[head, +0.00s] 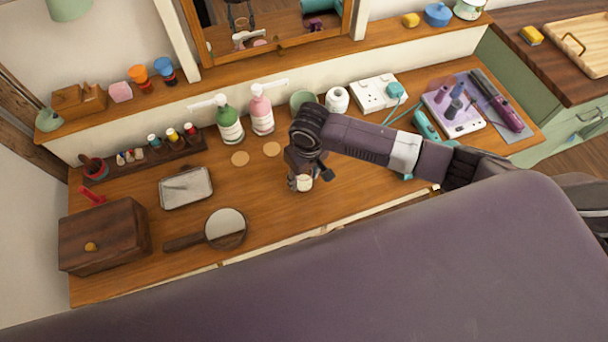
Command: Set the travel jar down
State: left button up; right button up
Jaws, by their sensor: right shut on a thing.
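The travel jar (305,183) is a small cream-white jar at the middle of the wooden dresser top (270,205). My right gripper (301,178) points down over it and is shut on it; the dark fingers cover part of the jar. I cannot tell whether the jar's base touches the wood. My right arm reaches in from the right. My left gripper is not in view.
A hand mirror (225,228) lies left of the jar. A green pump bottle (229,120), a pink one (262,112) and two round coasters (271,149) are behind it. A wooden box (103,236) stands far left. Bare wood surrounds the jar.

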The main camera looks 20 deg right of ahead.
jog(key=o, duration=1.4)
jog(key=shift+f, duration=0.1)
jog(key=r, duration=0.8)
jog(key=r+b, duration=0.1)
jog(key=r, duration=0.3)
jog(key=shift+s+d+r, duration=0.15)
jog(key=shift+s, duration=0.25)
